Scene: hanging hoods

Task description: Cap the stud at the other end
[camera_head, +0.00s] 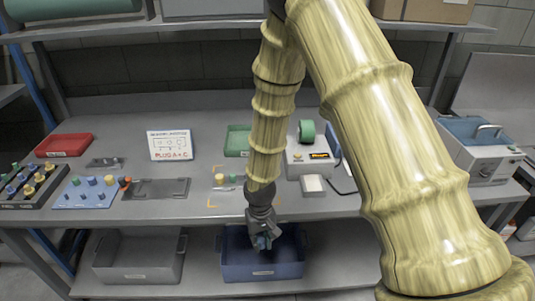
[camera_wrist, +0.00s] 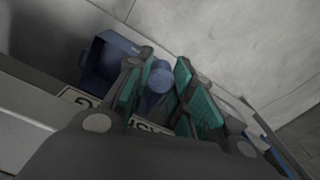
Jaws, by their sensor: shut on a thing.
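My gripper (camera_head: 262,240) points down in front of the table's front edge, over the blue bin on the lower shelf. In the wrist view its green-padded fingers (camera_wrist: 170,95) are closed on a blue cylindrical piece (camera_wrist: 160,75). A flat grey plate (camera_head: 158,188) lies right of the light blue board. I cannot tell which upright piece is the stud.
A blue bin (camera_head: 288,272) and a grey bin (camera_head: 120,278) stand on the lower shelf. A card (camera_head: 170,145), red tray (camera_head: 63,145) and tape machine (camera_head: 306,157) stand behind.

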